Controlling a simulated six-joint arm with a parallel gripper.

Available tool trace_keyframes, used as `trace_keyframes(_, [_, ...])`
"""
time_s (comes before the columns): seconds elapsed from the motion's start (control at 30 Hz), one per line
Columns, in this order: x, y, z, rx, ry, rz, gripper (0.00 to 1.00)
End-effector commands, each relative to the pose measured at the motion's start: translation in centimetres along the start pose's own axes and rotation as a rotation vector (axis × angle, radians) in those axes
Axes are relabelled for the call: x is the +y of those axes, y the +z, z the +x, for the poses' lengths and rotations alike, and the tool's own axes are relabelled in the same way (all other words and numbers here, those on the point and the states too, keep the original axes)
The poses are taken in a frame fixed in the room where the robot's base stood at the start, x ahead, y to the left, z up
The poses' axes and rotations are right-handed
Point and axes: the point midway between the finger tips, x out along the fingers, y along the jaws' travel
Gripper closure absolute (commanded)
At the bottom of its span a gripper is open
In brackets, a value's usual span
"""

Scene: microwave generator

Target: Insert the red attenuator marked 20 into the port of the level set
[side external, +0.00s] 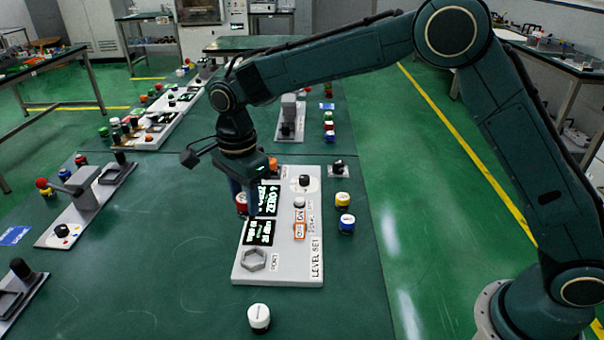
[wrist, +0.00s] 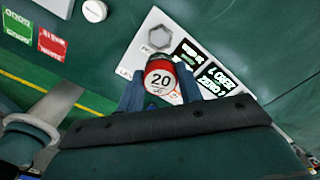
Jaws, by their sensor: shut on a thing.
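The red attenuator (wrist: 160,76) has a white top marked 20. It sits between the two fingers of my gripper (wrist: 160,92), which is shut on it. In the side view the attenuator (side external: 241,204) shows as a small red piece under my gripper (side external: 243,192), by the left edge of the level set. The level set (side external: 297,272) is a light grey panel with two lit displays. Its port (side external: 254,260) is a hexagonal ring at the near left corner. The port (wrist: 160,37) also shows just beyond the attenuator in the wrist view. The attenuator is apart from the port.
A white capped piece (side external: 259,318) stands on the table in front of the panel. A yellow piece (side external: 343,199) and a blue piece (side external: 346,225) stand to its right. Another grey fixture (side external: 75,205) lies to the left. The table between is clear.

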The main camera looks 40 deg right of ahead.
Motion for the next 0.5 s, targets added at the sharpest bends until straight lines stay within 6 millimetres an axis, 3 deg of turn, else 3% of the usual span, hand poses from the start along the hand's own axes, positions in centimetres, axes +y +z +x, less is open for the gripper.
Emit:
trace_keyframes(0.3, [0.1,0.0,6.2,0.001,0.003,0.000,0.92])
trace_keyframes(0.5, [0.0,0.0,9.0,0.000,0.001,0.000,0.92])
